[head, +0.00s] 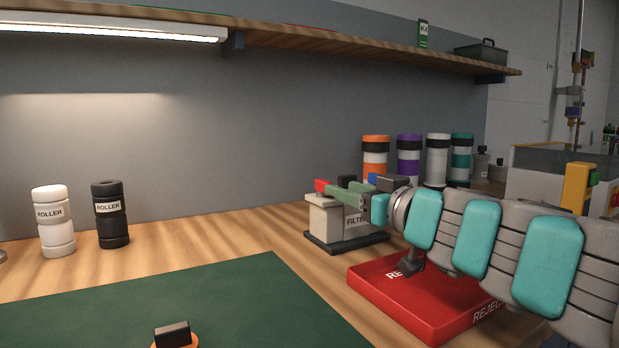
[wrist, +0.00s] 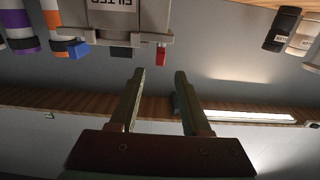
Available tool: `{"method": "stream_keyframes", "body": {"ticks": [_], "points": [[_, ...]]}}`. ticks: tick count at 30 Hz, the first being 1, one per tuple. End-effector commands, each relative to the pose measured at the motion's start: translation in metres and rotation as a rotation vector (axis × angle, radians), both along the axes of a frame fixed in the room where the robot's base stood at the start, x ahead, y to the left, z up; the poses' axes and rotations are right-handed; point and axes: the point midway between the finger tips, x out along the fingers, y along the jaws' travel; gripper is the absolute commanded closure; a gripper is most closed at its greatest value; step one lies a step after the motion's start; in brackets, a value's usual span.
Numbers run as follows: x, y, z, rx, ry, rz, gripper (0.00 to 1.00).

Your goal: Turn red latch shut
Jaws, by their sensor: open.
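The red latch (head: 320,185) is a small red tab at the left end of the top of the grey filter box (head: 325,218). In the wrist view, which is upside down, the red latch (wrist: 161,54) sticks out from the filter box (wrist: 128,18). My gripper (head: 339,191) is open, with green fingers over the box top close to the red latch. In the wrist view my gripper (wrist: 160,71) has its fingertips on either side of the latch's line. I cannot tell whether they overlap it in depth. My gripper partly hides the box top in the head view.
A blue tab (wrist: 78,50) and a dark tab (wrist: 121,52) sit beside the latch. A red reject tray (head: 440,310) lies under my arm. Several banded canisters (head: 409,155) stand behind the box. White (head: 54,232) and black (head: 110,228) rollers stand left. The green mat (head: 220,305) is mostly clear.

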Motion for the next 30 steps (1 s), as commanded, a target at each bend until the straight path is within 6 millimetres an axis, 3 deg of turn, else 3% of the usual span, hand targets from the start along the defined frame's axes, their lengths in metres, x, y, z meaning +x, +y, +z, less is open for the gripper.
{"method": "stream_keyframes", "body": {"ticks": [5, 18, 30], "points": [[0.007, 0.005, 0.000, 0.002, 0.003, 0.001, 0.53], [0.055, 0.038, 0.001, 0.001, 0.001, 0.003, 0.53], [0.064, 0.044, 0.000, -0.001, -0.001, 0.001, 0.53]]}}
